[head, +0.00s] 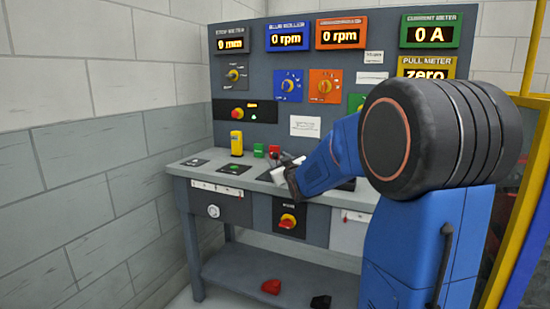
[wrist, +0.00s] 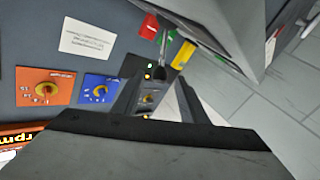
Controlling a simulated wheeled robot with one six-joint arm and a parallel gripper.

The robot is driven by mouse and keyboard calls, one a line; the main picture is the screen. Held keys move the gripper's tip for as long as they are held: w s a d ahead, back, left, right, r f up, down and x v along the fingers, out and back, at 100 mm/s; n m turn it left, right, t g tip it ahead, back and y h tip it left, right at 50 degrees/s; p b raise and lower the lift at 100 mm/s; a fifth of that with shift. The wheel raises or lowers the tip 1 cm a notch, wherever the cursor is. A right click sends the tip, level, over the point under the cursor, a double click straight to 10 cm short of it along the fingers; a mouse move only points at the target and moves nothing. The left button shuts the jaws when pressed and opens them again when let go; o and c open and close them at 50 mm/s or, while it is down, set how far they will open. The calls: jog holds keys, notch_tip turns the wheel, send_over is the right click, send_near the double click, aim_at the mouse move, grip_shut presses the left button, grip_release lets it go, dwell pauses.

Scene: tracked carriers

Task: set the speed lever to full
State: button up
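My gripper (head: 281,173) is just above the bench top, left of my blue arm, which hides part of the bench in the head view. In the wrist view my gripper (wrist: 158,84) has its two fingers apart with nothing held between them. A thin metallic rod (wrist: 163,43) stands beyond the fingertips, near a red block (wrist: 149,27) and a green block. It looks like a lever, but no label is readable, so I cannot tell whether it is the speed lever or its setting. The red block (head: 274,149) also shows in the head view.
The grey bench (head: 190,170) stands against an upright panel (head: 225,70) with lit displays and several rotary knobs. A yellow block (head: 237,143) stands on the bench's left. A red mode knob (head: 288,221) is on the front. A yellow post (head: 528,60) is at right.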

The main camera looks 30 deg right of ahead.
aim_at(276, 157)
jog(key=shift+w+d, duration=0.25)
jog(key=shift+w, duration=0.9)
jog(key=shift+w+d, duration=0.2)
jog(key=shift+w, duration=0.95)
jog(key=shift+c, duration=0.3)
grip_shut()
